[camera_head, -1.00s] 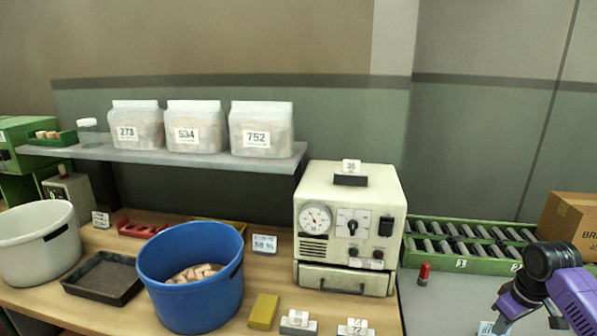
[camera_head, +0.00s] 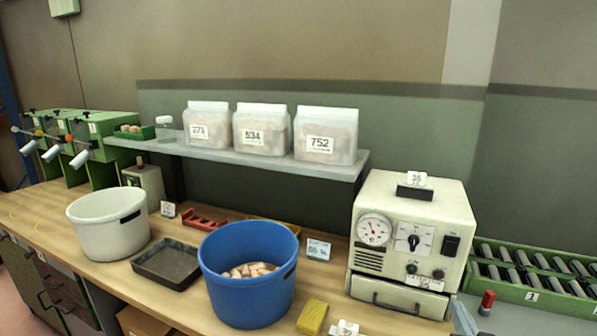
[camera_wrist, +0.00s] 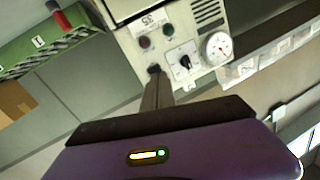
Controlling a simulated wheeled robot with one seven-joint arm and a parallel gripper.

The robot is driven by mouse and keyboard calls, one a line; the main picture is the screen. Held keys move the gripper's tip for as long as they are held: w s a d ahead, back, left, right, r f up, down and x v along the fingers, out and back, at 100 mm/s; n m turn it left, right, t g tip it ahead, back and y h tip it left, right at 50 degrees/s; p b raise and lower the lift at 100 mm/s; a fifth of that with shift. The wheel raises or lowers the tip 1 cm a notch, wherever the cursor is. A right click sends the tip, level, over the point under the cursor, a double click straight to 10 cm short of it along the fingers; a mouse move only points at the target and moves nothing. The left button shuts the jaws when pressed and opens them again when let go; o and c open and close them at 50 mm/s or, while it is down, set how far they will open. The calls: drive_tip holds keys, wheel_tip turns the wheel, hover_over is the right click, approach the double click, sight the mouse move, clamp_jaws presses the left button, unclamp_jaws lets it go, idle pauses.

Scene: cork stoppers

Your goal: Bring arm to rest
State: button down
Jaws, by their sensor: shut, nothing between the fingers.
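My gripper (camera_wrist: 155,74) shows in the wrist view as dark shut fingers, with nothing held between them. Behind the fingers is my purple wrist housing. The fingers point towards the front of the cream machine (camera_wrist: 170,28), with its round gauge and black knob; I cannot tell how far apart they are. In the head view, the same machine (camera_head: 408,208) stands at the right of the bench. My purple arm is out of the head view; a pale grey piece at the bottom edge there is too cropped to identify.
A blue bucket (camera_head: 240,292) of corks, a white tub (camera_head: 108,238) and a black tray (camera_head: 150,272) stand on the wooden bench (camera_head: 45,205). A shelf (camera_head: 225,159) above holds three labelled bags. A green roller rack (camera_head: 520,290) and a red cylinder (camera_head: 487,299) are at right.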

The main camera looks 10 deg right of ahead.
drive_tip(key=s+a+f+n+y, duration=0.1)
drive_tip(key=s+a, duration=0.5)
drive_tip(key=s, duration=0.7)
drive_tip(key=s+a+f+n+g+y, duration=0.1)
drive_tip(key=s+a+f+n+y, duration=0.1)
drive_tip(key=s+a, duration=0.5)
drive_tip(key=s+a+f+n+g+y, duration=0.1)
drive_tip(key=s+a, duration=0.5)
drive_tip(key=s, duration=1.2)
drive_tip(key=shift+s+a+f+n+y+b, duration=0.2)
drive_tip(key=shift+s+f+n+y+b, duration=0.2)
drive_tip(key=shift+f+n+y, duration=0.4)
drive_tip(key=shift+r, duration=0.1)
